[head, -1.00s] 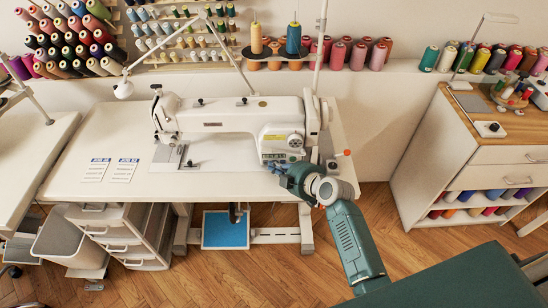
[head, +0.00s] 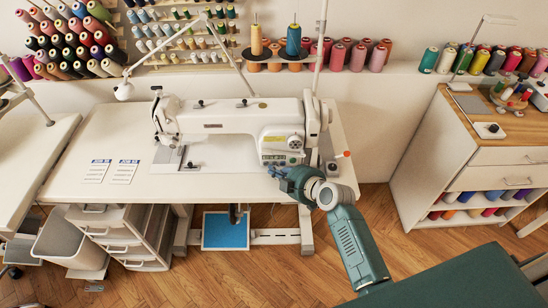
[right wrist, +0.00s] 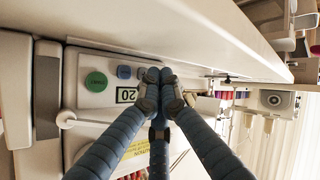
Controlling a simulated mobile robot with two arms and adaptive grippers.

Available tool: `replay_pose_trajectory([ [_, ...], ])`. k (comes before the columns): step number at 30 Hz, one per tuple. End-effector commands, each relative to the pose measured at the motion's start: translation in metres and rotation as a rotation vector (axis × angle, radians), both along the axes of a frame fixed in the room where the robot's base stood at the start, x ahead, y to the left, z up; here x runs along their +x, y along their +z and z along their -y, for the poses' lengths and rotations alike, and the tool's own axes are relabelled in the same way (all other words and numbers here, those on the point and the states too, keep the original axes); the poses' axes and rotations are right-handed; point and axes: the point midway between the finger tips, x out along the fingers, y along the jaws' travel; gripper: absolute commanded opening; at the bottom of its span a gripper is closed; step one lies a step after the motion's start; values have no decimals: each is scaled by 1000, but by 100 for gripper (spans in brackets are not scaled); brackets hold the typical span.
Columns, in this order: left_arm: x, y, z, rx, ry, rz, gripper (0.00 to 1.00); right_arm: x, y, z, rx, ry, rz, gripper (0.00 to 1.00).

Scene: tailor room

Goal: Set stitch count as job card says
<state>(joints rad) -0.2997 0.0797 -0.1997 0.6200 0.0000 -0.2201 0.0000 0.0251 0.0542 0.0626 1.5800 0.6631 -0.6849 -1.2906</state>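The white sewing machine (head: 225,122) stands on its table, with a small control panel (head: 272,158) low at its right end. In the right wrist view the panel shows a green round button (right wrist: 95,82), a blue button (right wrist: 124,72) and a display (right wrist: 126,95) that seems to read 20. My right gripper (right wrist: 160,82) has its fingertips together and empty, just beside the display. They hide part of the panel; I cannot tell whether they touch it. Two job cards (head: 97,171) (head: 124,171) lie on the table's left; their small print is unreadable. My left gripper is out of view.
Wall racks (head: 185,35) hold many spools. A wooden-topped cabinet (head: 490,152) stands to the right, with floor between it and the table. Drawers (head: 126,232) and a bin (head: 70,238) stand below left.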

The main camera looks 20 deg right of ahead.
Motion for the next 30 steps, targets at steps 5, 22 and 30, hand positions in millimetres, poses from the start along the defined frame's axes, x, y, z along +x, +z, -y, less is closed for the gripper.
replay_pose_trajectory([
  [5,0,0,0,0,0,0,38,0,0,0,0,-1,1,0],
  [22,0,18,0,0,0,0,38,-43,1,-12,-1,1,-1,0],
  [30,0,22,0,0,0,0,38,-58,1,-17,0,0,1,0],
])
